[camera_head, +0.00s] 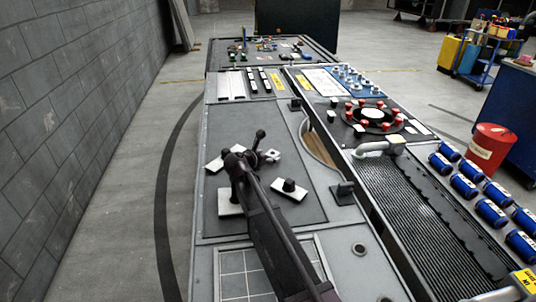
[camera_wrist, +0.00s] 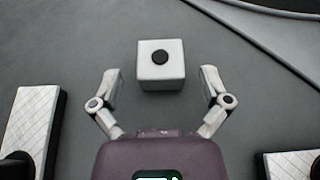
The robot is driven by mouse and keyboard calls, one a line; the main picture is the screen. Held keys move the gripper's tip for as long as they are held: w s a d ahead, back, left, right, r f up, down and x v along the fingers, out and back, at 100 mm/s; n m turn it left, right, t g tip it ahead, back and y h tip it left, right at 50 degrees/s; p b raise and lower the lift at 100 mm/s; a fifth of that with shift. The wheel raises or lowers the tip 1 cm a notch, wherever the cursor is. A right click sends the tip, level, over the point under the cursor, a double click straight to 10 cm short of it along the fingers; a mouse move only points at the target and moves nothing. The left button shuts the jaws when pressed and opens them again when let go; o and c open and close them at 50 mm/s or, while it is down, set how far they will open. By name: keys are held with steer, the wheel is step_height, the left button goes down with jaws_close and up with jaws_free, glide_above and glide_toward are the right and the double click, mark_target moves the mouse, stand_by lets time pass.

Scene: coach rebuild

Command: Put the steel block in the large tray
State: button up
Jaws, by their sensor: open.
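The steel block (camera_wrist: 147,66) is a small pale cube with a black round spot on top, on dark grey matting in the wrist view. My gripper (camera_wrist: 159,76) is open, with one finger on each side of the block and gaps between. In the head view my arm reaches over the bench's dark mat; a small pale shape (camera_head: 272,155) beside the gripper is probably the block, but finger and block are hard to separate. Which item is the large tray is unclear; a gridded pale panel (camera_head: 232,287) lies at the bench's near end, partly behind my arm.
Pale plates with black knobs lie around: one at left (camera_wrist: 28,125) and one at lower right (camera_wrist: 296,166) in the wrist view. A ribbed black belt (camera_head: 415,215), several blue cans (camera_head: 464,185) and a red bucket (camera_head: 490,148) stand to the right.

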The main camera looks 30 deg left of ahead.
steer(key=p+v, duration=0.3)
steer(key=v, duration=0.7)
steer(key=shift+s+r+p, duration=0.2)
steer(key=shift+s+p, duration=0.05)
steer(key=shift+p, duration=0.1)
stand_by(0.5)
